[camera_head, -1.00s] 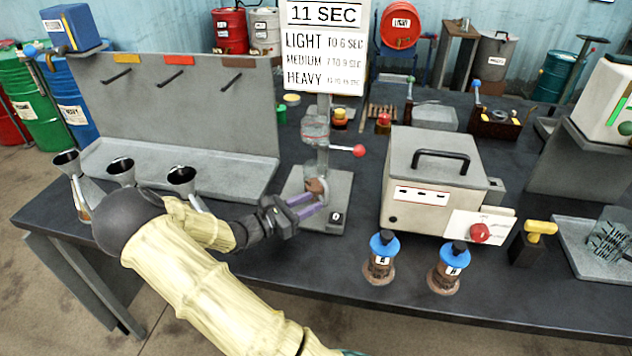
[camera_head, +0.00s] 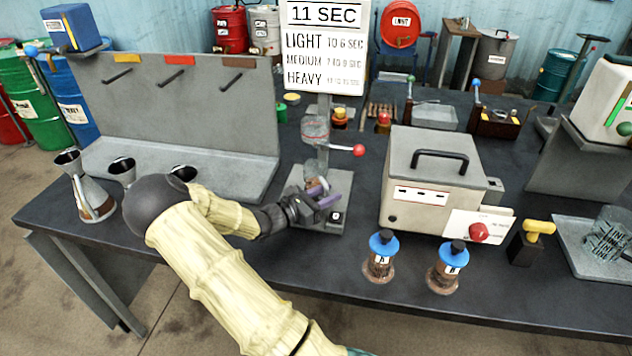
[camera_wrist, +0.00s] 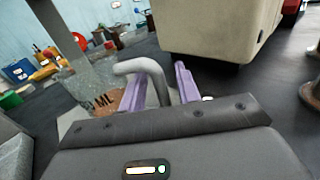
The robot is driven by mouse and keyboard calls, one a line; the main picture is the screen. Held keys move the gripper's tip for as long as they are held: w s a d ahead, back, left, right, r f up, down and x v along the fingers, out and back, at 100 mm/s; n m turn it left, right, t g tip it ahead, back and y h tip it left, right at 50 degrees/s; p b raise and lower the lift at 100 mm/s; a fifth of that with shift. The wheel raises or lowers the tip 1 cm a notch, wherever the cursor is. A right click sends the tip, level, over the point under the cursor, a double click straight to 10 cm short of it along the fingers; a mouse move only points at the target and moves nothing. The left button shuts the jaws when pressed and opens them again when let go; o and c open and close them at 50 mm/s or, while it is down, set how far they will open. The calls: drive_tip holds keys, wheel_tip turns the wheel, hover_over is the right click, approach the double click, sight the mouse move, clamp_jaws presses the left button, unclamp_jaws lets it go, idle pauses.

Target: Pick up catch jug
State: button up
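The catch jug (camera_head: 315,186) is a small jug with brown contents at the bottom. In the wrist view my gripper (camera_wrist: 158,74) is open, with the jug's curved grey handle (camera_wrist: 142,66) between the two fingers. Gaps show between the handle and the fingers, and the grip is not closed on it.
A beige box with a black handle (camera_head: 436,165) stands close to the right. Two blue-capped bottles, A (camera_head: 380,257) and B (camera_head: 447,267), stand near the front edge. Metal funnels (camera_head: 88,190) stand at left. A sign (camera_head: 325,48) reads 11 SEC.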

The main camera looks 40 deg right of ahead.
sight(326, 186)
idle(0.3)
clamp_jaws()
drive_tip(key=shift+r, duration=0.2)
drive_tip(key=shift+r, duration=1.4)
drive_tip(key=shift+s+a+r, duration=0.15)
drive_tip(key=shift+a, duration=0.05)
drive_tip(key=s+a+b, duration=0.2)
drive_tip(key=s+a, duration=0.8)
drive_tip(key=s, duration=0.3)
drive_tip(key=shift+s+a, duration=0.35)
drive_tip(key=shift+s, duration=0.05)
